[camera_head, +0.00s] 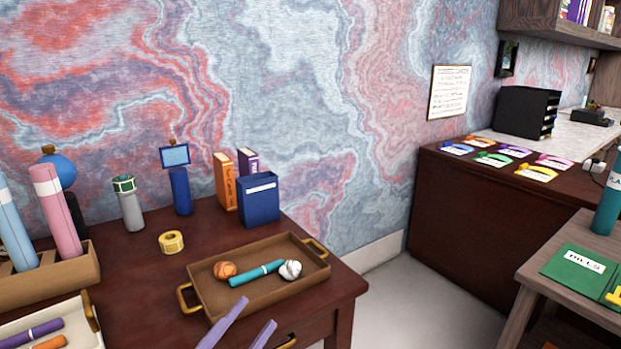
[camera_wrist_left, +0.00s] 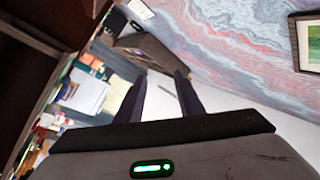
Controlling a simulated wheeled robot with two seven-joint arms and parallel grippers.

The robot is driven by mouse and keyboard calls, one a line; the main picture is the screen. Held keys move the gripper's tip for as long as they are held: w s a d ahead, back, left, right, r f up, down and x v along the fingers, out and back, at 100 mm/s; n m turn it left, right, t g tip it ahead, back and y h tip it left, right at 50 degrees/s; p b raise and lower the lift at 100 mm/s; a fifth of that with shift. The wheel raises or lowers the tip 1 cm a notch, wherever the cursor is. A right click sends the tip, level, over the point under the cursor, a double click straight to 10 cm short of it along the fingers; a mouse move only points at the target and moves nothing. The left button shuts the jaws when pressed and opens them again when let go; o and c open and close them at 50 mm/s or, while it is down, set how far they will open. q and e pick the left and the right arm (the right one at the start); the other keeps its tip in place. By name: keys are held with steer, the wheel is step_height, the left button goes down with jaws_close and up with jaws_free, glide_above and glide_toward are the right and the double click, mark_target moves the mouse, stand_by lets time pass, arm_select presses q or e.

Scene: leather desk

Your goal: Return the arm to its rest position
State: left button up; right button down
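My left gripper (camera_head: 257,312) shows at the bottom of the head view, its two pale purple fingers pointing up in the picture. The fingers are apart with nothing between them. They are in front of the near edge of a brown tray (camera_head: 300,277) on the desk; the height above the desk is hard to tell. In the left wrist view the fingers of my left gripper (camera_wrist_left: 161,80) are also apart and empty, facing floor and furniture farther off. My right gripper is in neither view.
The tray holds an orange ball (camera_head: 225,270), a teal tube (camera_head: 257,273) and a crumpled white ball (camera_head: 290,270). A wooden holder (camera_head: 60,284) with tubes and a white tray (camera_head: 83,335) stand left. A blue box (camera_head: 259,203) stands behind. Floor (camera_head: 420,300) is clear right of the desk.

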arm_select(q)
steer(key=s+a+f+n+g+y, duration=0.2)
steer(key=a+f+n+y, duration=0.15)
steer(key=f, duration=0.65)
steer(key=s+a+f+n+g+y, duration=0.25)
steer(key=f+n+y, duration=0.2)
steer(key=f, duration=0.45)
steer(key=s+f+n+g+y, duration=0.1)
steer(key=s+f+n+g, duration=0.3)
steer(key=s+f, duration=0.7)
steer(key=shift+s+a+f+p, duration=0.15)
steer(key=shift+s+f+p, duration=0.15)
steer(key=shift+f, duration=0.55)
